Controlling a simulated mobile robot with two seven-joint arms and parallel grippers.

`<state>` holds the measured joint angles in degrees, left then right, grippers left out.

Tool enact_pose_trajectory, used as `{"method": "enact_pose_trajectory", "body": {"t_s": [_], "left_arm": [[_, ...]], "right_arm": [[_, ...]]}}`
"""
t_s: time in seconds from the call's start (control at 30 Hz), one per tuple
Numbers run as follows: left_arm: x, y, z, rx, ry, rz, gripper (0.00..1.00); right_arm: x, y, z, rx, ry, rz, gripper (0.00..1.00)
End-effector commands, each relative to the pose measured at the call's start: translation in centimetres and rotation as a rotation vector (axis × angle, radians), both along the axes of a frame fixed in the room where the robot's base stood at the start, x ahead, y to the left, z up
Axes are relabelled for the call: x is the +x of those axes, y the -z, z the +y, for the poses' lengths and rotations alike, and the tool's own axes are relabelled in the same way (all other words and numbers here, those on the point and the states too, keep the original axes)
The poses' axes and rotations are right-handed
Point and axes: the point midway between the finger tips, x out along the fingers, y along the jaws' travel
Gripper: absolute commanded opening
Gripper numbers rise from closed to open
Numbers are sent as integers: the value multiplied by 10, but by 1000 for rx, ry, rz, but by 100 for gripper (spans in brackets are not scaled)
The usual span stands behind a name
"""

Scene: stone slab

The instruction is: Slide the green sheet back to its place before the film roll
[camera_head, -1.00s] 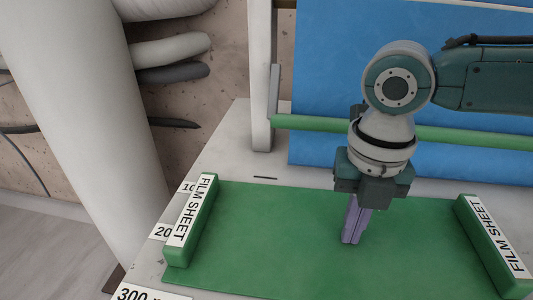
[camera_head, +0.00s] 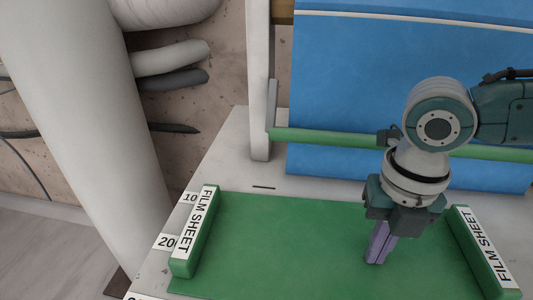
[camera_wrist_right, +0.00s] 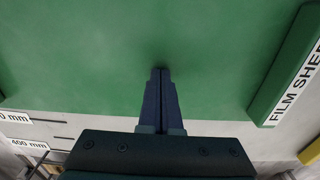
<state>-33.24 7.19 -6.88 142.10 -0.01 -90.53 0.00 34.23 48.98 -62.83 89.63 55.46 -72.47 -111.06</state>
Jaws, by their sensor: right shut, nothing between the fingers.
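The green sheet (camera_head: 300,245) lies flat on the pale slab. Raised green bars labelled FILM SHEET stand at its left end (camera_head: 195,232) and right end (camera_head: 482,252). My right gripper (camera_head: 377,256) points down over the sheet's right half, its fingers shut and empty. In the right wrist view the closed fingertips (camera_wrist_right: 160,72) are over or on the green surface (camera_wrist_right: 90,50); contact cannot be told. A green horizontal bar (camera_head: 330,138) crosses before a blue panel (camera_head: 350,80) behind the sheet; which part is the film roll is unclear. My left gripper is out of view.
A bare strip of slab (camera_head: 300,185) separates the sheet from the blue panel. Measuring labels (camera_head: 165,242) line the slab's left edge. A thick pale pipe (camera_head: 80,110) stands at the left. A yellow item (camera_wrist_right: 311,150) shows at the right wrist view's edge.

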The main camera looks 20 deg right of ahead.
Motion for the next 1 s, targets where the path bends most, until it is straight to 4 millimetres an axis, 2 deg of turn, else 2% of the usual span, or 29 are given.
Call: {"method": "enact_pose_trajectory", "body": {"t_s": [1.0], "left_arm": [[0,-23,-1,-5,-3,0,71]], "right_arm": [[-35,0,-31,-2,0,4,0]]}}
